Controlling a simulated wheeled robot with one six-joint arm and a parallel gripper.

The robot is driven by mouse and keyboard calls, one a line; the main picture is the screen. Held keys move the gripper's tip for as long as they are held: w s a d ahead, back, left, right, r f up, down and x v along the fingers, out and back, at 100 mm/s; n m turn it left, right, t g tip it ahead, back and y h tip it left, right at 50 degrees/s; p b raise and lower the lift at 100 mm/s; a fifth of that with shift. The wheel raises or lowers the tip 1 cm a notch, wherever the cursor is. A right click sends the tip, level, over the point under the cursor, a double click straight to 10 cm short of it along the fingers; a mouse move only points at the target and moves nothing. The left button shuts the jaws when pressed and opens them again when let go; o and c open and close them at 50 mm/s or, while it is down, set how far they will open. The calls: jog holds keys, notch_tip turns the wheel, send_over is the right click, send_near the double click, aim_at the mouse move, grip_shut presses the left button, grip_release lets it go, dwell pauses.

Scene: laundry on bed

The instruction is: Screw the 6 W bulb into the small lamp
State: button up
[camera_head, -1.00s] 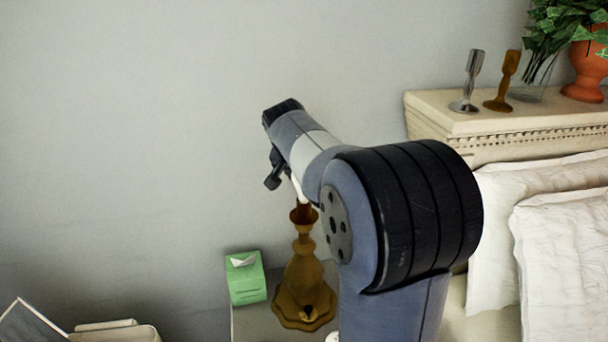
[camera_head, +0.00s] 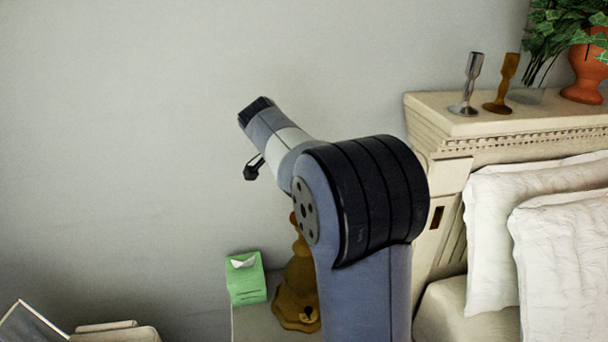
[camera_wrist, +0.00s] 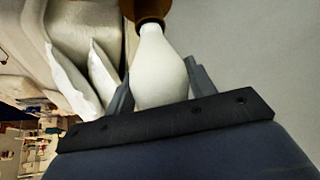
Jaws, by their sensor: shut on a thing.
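The brass-brown small lamp (camera_head: 299,290) stands on the nightstand in the head view, its upper part hidden behind my arm. My gripper (camera_head: 254,168) is at the end of my arm, up and left of the lamp in that picture. In the wrist view my gripper (camera_wrist: 160,88) is shut on the white bulb (camera_wrist: 160,65), with one finger on each side. The bulb's narrow end points at the brown socket (camera_wrist: 147,8) of the lamp and meets it in the picture. I cannot tell whether it is seated in the socket. No wattage mark is legible.
A green tissue box (camera_head: 245,277) stands on the nightstand left of the lamp. The headboard (camera_head: 450,125) carries two candlestick-like holders (camera_head: 485,85) and a potted plant (camera_head: 585,65). White pillows (camera_head: 490,235) lie on the bed at right. The wall at left is bare.

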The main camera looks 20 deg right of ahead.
dwell(0.3)
jog(key=m+g+p, duration=0.1)
jog(key=m, duration=0.1)
jog(key=shift+r+m, duration=0.1)
jog(key=shift+m, duration=0.3)
jog(key=shift+m+g+p, duration=0.3)
jog(key=shift+m+g, duration=0.1)
jog(key=shift+g, duration=0.1)
jog(key=shift+m+g+p, duration=0.7)
jog(key=shift+m+p, duration=0.25)
jog(key=shift+m, duration=0.25)
jog(key=shift+m+g, duration=0.3)
jog(key=shift+m, duration=0.2)
jog(key=shift+p, duration=0.3)
